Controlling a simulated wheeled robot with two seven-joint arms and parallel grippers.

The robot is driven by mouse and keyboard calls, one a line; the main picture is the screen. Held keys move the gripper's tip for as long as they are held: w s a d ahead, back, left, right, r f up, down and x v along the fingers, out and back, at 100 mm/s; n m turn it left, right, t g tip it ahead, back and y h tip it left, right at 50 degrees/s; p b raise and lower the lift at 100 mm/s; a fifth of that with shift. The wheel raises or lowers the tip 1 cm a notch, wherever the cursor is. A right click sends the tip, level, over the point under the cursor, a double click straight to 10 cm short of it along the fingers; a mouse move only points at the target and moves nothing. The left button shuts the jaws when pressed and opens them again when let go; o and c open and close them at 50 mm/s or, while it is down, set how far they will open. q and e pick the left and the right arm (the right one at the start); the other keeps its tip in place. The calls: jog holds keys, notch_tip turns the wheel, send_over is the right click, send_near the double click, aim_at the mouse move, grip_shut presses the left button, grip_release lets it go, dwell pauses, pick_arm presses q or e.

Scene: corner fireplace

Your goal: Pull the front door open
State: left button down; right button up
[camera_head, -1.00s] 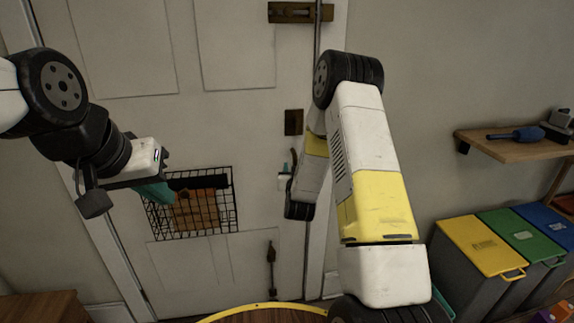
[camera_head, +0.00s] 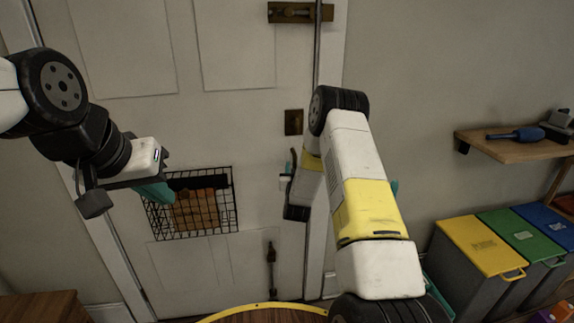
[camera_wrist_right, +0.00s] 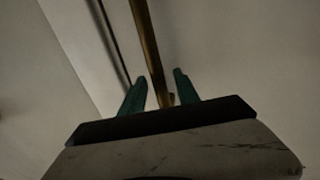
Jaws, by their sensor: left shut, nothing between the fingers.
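The white front door (camera_head: 235,130) fills the middle of the head view and looks shut. A dark curved handle (camera_head: 292,162) shows below a brass plate near its right edge. My right arm reaches to that edge; its gripper is mostly hidden there by my arm. In the right wrist view, the right gripper (camera_wrist_right: 158,92) has its teal fingers apart, one on each side of a brass-coloured bar, seemingly the handle (camera_wrist_right: 150,50). I cannot tell whether they touch it. My left gripper (camera_head: 157,192) is shut and empty, in front of the door's left part.
A wire basket (camera_head: 190,205) hangs on the door. A brass bolt (camera_head: 298,12) is at the top and a dark bolt (camera_head: 270,265) lower down. Bins (camera_head: 480,245) and a wooden shelf (camera_head: 515,148) stand at the right. A wooden top (camera_head: 40,307) is at lower left.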

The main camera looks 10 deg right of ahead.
grip_shut()
dwell(1.4)
